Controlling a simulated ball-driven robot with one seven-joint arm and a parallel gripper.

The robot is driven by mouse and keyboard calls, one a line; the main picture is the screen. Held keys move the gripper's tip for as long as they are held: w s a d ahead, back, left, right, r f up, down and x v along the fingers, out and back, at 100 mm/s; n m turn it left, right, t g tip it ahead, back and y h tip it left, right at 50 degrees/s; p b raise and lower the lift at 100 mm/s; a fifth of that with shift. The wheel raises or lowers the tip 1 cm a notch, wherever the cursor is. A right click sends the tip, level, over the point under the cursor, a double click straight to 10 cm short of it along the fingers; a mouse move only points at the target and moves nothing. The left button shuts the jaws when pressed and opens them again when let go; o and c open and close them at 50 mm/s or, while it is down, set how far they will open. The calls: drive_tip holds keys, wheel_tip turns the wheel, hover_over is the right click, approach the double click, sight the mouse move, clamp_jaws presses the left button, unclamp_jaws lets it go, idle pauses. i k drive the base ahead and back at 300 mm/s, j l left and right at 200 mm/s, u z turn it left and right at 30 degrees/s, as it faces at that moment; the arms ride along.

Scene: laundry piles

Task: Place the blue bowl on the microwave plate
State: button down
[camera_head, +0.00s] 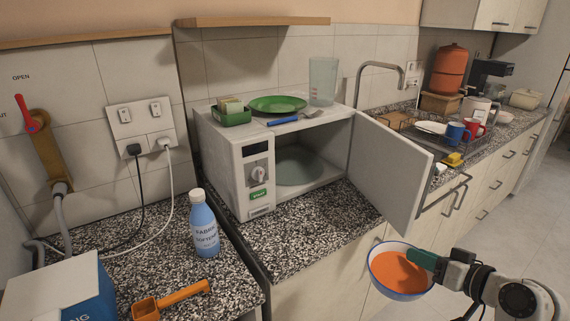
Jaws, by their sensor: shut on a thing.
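The blue bowl (378,285), blue-rimmed with a white inside wall and orange at its bottom, is at the lower middle right, in front of the counter. My gripper (415,260) is shut on its right rim and holds it in the air, tilted so that the inside shows. The white microwave (225,165) stands on the speckled counter with its door (385,175) swung wide open to the right. The microwave plate (297,168), a round grey-green disc, lies inside the cavity and is partly hidden by the front. The bowl is well apart from the plate.
The open door stands between the cavity and the sink side. A green plate (277,104), a green box (231,116) and a clear jug (322,80) are on the microwave. A blue bottle (204,228) stands at left. Speckled counter (290,245) is clear in front.

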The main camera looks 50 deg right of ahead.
sight(292, 169)
drive_tip(key=i+l, duration=0.25)
drive_tip(key=i, duration=0.25)
drive_tip(key=i+l, duration=0.25)
drive_tip(key=i, duration=0.25)
